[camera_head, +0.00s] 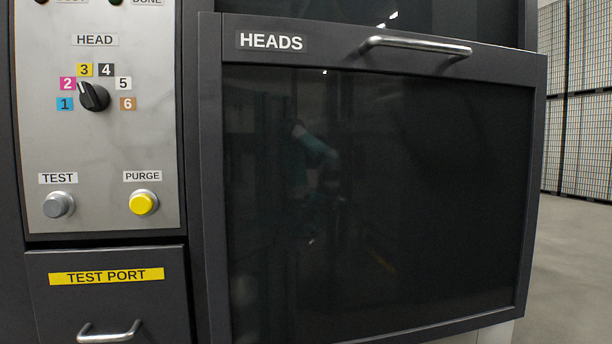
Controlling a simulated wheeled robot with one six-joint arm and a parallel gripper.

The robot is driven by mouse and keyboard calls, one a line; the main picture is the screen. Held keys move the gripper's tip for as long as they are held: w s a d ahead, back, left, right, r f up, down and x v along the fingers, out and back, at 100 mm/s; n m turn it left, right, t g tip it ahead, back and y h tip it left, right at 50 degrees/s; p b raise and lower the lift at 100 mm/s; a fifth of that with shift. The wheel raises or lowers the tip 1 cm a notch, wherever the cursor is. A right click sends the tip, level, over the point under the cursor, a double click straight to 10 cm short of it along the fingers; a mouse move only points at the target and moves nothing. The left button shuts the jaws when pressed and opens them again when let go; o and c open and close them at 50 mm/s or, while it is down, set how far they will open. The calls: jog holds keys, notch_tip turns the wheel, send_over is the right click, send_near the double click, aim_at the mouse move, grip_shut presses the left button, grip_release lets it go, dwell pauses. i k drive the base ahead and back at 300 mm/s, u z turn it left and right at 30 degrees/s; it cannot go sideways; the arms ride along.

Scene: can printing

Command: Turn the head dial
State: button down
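The head dial (94,97) is a black knob on the grey control panel at the upper left, under a HEAD label (95,40). Coloured number tags 1 to 6 form an arc around it. Its pale pointer mark faces up and left, roughly between the pink 2 (67,84) and the yellow 3 (85,70); I cannot tell exactly which. My gripper is not in view, and nothing touches the dial.
Below the dial are a grey TEST button (58,205) and a yellow PURGE button (144,203). A TEST PORT drawer (108,305) is underneath. A closed dark HEADS door (375,200) with a metal handle (416,45) fills the middle. Open floor lies at right.

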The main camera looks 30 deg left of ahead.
aim_at(94, 98)
jog(key=u, duration=1.45)
jog(key=k, duration=0.35)
jog(key=u, duration=0.5)
jog(key=i, duration=0.5)
jog(key=z, duration=1.95)
jog(key=k, duration=0.95)
jog(key=u, duration=1.6)
jog(key=i, duration=0.2)
jog(key=z, duration=0.15)
